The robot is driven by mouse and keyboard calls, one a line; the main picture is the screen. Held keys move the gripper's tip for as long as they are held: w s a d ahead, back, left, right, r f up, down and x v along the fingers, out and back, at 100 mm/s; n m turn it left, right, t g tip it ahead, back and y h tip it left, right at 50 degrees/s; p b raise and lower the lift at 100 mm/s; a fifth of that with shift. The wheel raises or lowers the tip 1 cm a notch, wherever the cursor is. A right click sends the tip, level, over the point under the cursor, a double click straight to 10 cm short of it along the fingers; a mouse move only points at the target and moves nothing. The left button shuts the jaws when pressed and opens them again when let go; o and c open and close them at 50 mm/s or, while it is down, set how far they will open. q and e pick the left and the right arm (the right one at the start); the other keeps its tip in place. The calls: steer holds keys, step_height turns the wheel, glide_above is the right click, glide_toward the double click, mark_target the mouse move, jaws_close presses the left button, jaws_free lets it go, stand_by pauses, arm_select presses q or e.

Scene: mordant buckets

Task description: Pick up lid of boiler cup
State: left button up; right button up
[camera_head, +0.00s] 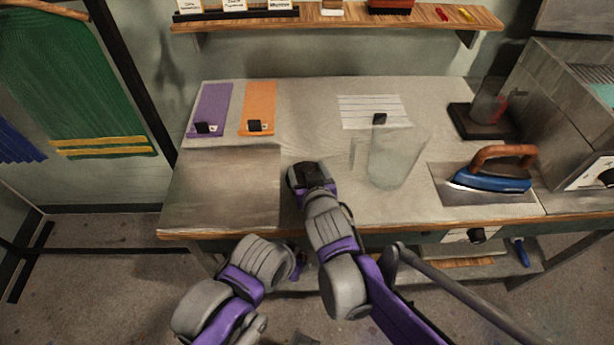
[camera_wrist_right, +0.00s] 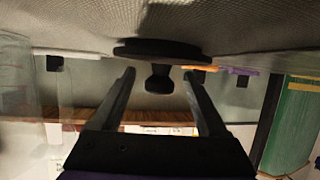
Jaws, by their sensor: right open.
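The lid (camera_wrist_right: 160,47) is a dark round disc with a small knob (camera_wrist_right: 158,78), seen upside down in the right wrist view. It appears to lie on the worktop, knob pointing away from the surface. My right gripper (camera_wrist_right: 158,88) is open, with its two fingers on either side of the knob, apart from it. In the head view my right gripper (camera_head: 308,172) is over the table's middle and largely hides the lid. A clear glass cup (camera_head: 400,155) with a handle stands to its right. My left arm shows at the lower left; its jaws are hidden.
A blue iron (camera_head: 490,178) with a brown handle rests at right. Behind it a glass vessel (camera_head: 487,102) stands on a black base. Purple (camera_head: 211,106) and orange (camera_head: 259,103) cards lie at the back left. The front left of the worktop (camera_head: 225,190) is clear.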

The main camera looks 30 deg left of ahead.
steer(key=shift+w+a+f, duration=0.1)
steer(key=shift+w, duration=0.1)
jaws_close()
stand_by(0.3)
